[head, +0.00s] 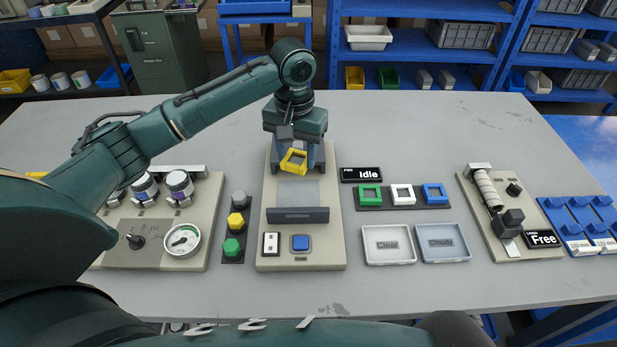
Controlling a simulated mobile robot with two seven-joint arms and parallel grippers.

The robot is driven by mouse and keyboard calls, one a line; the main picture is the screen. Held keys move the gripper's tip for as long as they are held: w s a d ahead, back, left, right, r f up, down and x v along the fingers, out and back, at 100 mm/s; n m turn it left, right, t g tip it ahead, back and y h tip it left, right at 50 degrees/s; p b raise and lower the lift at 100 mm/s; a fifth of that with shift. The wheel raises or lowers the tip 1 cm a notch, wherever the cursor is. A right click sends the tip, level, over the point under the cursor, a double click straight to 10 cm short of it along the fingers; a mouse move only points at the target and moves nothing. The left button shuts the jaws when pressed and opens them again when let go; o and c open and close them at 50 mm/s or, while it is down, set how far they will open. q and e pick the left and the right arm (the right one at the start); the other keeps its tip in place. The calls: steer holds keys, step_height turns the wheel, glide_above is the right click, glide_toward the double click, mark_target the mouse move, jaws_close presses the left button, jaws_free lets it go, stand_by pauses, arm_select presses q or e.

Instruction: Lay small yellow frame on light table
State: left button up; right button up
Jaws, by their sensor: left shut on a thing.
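My left gripper (294,148) points down over the far part of the beige central station and is shut on the small yellow frame (285,163). The frame is a square ring with an open middle and looks tilted. The light table seems to be this beige station (265,190), with a pale square plate (298,193) just in front of the frame. The frame appears to be held above the station, but I cannot tell how high. My gripper hides part of the station's back. My right gripper is out of view.
A rack (431,205) with green, white and blue frames stands to the right, beside an "Idle" display (361,174). Trays marked Clear (388,261) and Cloudy (443,259) lie in front. A gauge station (205,264) is at left, a roller station (537,205) at right. The table's back is clear.

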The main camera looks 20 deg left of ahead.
mark_target(298, 195)
arm_select(q)
step_height(298, 195, down, 10)
steer(key=shift+r, duration=0.1)
stand_by(0.4)
steer(key=o, duration=0.9)
steer(key=shift+o, duration=0.2)
step_height(298, 195, up, 12)
stand_by(0.5)
